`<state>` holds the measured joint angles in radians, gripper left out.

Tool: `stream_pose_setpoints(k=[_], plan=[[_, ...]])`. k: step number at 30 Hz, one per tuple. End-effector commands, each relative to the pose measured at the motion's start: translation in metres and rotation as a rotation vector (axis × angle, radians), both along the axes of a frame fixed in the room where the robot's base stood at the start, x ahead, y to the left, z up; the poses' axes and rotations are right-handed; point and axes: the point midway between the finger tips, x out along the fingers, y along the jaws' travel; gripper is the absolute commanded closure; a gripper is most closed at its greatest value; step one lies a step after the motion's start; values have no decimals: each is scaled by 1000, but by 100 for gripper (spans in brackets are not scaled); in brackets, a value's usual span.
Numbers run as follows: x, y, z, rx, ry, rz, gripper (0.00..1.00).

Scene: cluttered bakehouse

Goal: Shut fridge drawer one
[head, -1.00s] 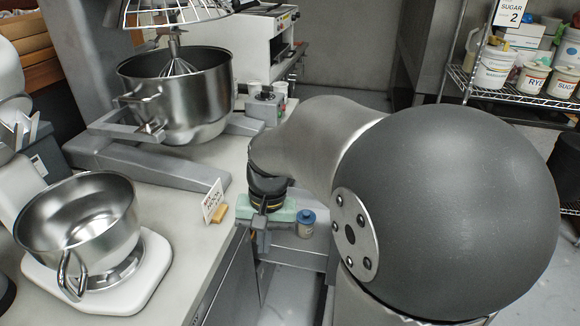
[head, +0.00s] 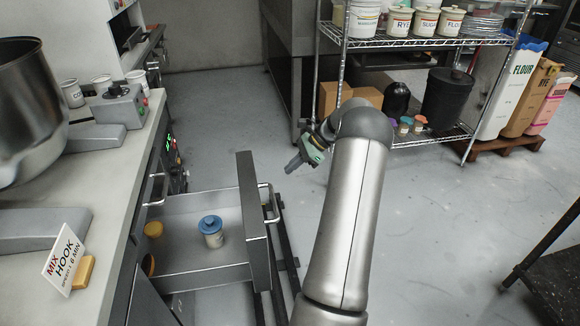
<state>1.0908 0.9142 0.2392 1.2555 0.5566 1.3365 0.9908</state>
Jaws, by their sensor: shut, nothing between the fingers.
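A grey metal fridge drawer (head: 248,172) stands pulled out from under the counter, its front panel well clear of the cabinet. A bar handle (head: 272,204) is on the outer side of the front. Inside are a jar with a blue lid (head: 211,232) and yellow items (head: 152,230) near the cabinet, partly hidden by the counter. I cannot read a number on the drawer. My gripper (head: 289,169) is shut and empty, beyond the drawer front's far end and on its outer side. It appears apart from the drawer.
The counter (head: 120,170) runs along the left with a mixer bowl (head: 25,110), a sign card (head: 64,252) and a control box (head: 115,104). A wire shelf (head: 400,42) with tubs stands at the back right.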

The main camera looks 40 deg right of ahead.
Motion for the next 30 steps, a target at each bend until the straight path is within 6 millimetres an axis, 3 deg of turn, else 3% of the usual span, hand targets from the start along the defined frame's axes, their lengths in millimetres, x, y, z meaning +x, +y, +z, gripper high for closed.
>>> stream_pose_setpoints(k=[9,18,30], plan=[[25,42,-49,2,1,4,100],[44,71,-46,-2,0,3,100],[46,73,-46,-2,0,3,100]])
